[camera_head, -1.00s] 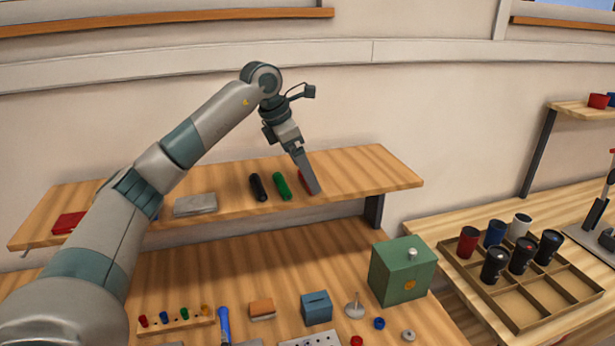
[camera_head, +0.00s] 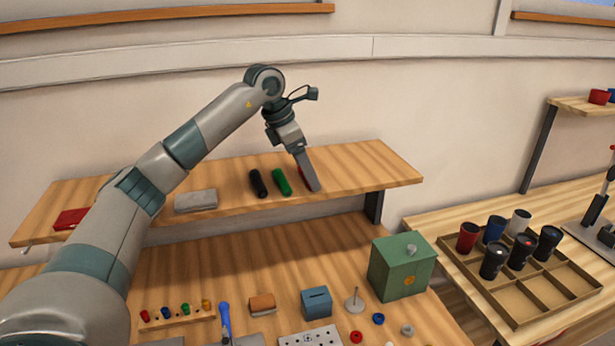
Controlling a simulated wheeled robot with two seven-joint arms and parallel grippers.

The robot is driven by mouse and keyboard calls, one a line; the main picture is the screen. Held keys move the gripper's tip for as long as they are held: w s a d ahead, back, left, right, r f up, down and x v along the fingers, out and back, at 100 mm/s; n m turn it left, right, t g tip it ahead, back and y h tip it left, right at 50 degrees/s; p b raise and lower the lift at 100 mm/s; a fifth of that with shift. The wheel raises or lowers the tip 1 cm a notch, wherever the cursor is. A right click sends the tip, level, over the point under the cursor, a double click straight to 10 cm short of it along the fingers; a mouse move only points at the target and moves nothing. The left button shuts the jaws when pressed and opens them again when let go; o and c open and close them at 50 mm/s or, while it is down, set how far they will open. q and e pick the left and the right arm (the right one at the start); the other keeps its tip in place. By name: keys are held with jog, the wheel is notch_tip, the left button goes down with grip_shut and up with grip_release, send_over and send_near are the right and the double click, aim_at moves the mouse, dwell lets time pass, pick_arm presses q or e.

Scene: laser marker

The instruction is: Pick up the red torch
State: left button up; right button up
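The red torch (camera_head: 301,174) is on the wooden shelf (camera_head: 365,167), mostly hidden behind the fingers of my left gripper (camera_head: 313,186); only a thin red strip shows along their left side. The gripper points down at the torch with its fingertips at about shelf height. I see the fingers edge-on, so whether they are open or closed on the torch cannot be told. A green torch (camera_head: 282,182) and a black torch (camera_head: 258,184) lie just left of it on the same shelf. My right gripper is not in view.
A grey block (camera_head: 196,201) and a red item (camera_head: 70,219) lie further left on the shelf. Below stand a green box (camera_head: 401,266), a blue box (camera_head: 316,303) and small parts. A divided tray (camera_head: 518,309) with several cups is at right. The shelf's right end is clear.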

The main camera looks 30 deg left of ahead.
pick_arm(q)
jog(key=shift+r, duration=0.1)
jog(key=shift+r+b, duration=0.6)
jog(key=shift+r, duration=0.2)
notch_tip(320, 180, up, 2)
jog(key=shift+r+b, duration=0.1)
jog(key=shift+b, duration=0.35)
pick_arm(e)
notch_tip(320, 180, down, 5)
jog(key=b, duration=0.3)
pick_arm(q)
jog(key=s+d+r+b, duration=0.1)
jog(key=s+d+r, duration=0.4)
jog(key=d, duration=0.5)
notch_tip(320, 180, up, 2)
jog(key=shift+d, duration=0.3)
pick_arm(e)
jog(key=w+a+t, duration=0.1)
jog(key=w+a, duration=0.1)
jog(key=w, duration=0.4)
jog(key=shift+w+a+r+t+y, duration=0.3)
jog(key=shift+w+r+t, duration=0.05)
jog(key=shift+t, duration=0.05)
pick_arm(q)
jog(key=shift+s, duration=0.1)
